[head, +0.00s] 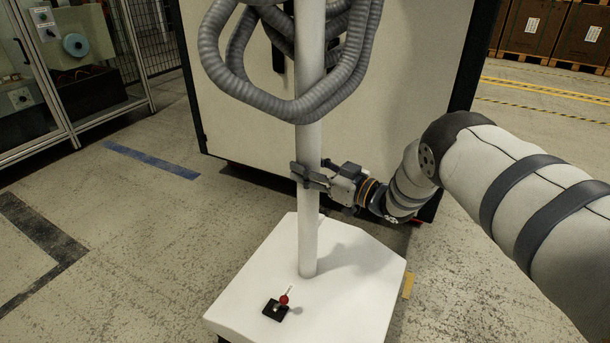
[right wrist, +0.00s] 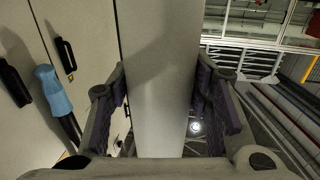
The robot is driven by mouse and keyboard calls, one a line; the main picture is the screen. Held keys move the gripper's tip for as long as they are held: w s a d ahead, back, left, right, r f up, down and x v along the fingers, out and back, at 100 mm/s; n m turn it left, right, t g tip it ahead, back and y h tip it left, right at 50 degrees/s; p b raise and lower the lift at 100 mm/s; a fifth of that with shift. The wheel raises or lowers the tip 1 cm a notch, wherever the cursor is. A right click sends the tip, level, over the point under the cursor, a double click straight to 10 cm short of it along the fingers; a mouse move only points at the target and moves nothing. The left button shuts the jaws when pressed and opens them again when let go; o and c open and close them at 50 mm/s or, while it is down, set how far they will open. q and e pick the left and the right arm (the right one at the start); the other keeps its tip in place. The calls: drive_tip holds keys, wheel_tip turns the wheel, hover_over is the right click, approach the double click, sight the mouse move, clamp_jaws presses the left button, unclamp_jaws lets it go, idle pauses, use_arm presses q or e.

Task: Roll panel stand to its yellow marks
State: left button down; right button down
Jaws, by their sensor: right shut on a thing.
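The panel stand is a white upright pole (head: 307,225) on a broad white base (head: 350,300); the pole's top is out of view. My right gripper (head: 309,177) is shut around the pole, above the base. In the right wrist view the pole (right wrist: 162,60) runs between the two fingers of the gripper (right wrist: 165,90). A short yellow mark (head: 408,286) lies on the floor just beside the base's right edge. Other yellow marks near the base are not visible. My left gripper is not in view.
Grey corrugated hoses (head: 290,108) loop around the upper pole. A red-knobbed lever (head: 283,300) sits on the base. A large pale cabinet (head: 400,70) stands close behind. Blue tape (head: 150,160) and dark tape (head: 38,240) mark open floor at left.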

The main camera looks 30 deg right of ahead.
drive_tip(key=shift+w+d, duration=0.1)
drive_tip(key=shift+d, duration=0.1)
drive_tip(key=c, duration=0.8)
unclamp_jaws()
drive_tip(key=v, duration=1.2)
